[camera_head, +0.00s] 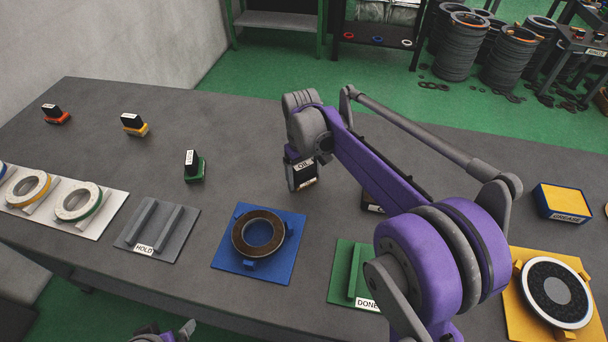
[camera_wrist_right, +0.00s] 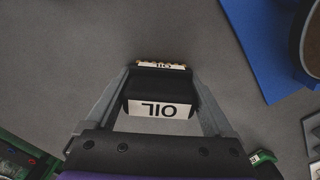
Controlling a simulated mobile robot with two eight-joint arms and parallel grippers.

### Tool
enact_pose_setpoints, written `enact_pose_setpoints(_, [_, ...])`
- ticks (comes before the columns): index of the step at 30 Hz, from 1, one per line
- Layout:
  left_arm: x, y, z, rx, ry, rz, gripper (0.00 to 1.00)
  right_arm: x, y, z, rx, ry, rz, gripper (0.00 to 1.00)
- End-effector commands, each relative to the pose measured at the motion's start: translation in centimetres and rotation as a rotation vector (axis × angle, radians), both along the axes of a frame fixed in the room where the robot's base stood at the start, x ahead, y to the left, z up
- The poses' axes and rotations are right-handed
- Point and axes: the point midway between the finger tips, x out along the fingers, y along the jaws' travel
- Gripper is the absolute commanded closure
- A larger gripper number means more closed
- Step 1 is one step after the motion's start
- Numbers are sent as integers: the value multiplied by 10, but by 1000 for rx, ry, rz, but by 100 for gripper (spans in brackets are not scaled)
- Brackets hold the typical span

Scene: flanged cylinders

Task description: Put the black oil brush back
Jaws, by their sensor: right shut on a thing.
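The black oil brush (camera_head: 304,177) is a dark block with white OIL labels. My right gripper (camera_head: 300,158) is shut on it and holds it over the table, behind the blue plate. In the right wrist view the brush (camera_wrist_right: 160,88) sits between the two grey fingers of the right gripper (camera_wrist_right: 163,82). How far its underside is from the table cannot be told. A dark box (camera_head: 372,203) with a white label stands to the right, partly hidden by my arm; its label is not readable. My left gripper (camera_head: 165,333) shows only in part at the bottom edge.
A blue plate (camera_head: 222,262) carries a dark ring (camera_head: 243,245). Grey HOLD (camera_head: 182,241) and green DONE (camera_head: 340,282) plates flank it. Red (camera_head: 56,117), yellow (camera_head: 136,127) and green (camera_head: 194,172) blocks stand at left. A yellow-topped box (camera_head: 565,201) stands right. The table's back middle is clear.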

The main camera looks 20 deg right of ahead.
Motion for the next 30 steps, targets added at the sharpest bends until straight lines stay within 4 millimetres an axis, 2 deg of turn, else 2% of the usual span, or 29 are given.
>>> enact_pose_setpoints(8, [-1, 0, -5, 0, 2, 0, 0, 0, 0, -8, 0, 1, 0, 83])
enact_pose_setpoints(9, [-1, 0, -5, 0, 2, 0, 0, 0, 0, -9, 0, 1, 0, 12])
enact_pose_setpoints(11, [-1, 0, -5, 0, 2, 0, 0, -1, 0, -9, 0, 2, 0, 1])
enact_pose_setpoints(16, [0, 0, -3, 0, 1, 0, 0, -1, 0, -7, -1, 4, 1, 0])
enact_pose_setpoints(20, [0, 0, 1, 0, 0, 0, 0, -1, 1, 6, 0, 4, 2, 0])
enact_pose_setpoints(30, [1, 0, 9, 0, -3, 0, 0, 2, 2, 80, 0, 1, 0, 0])
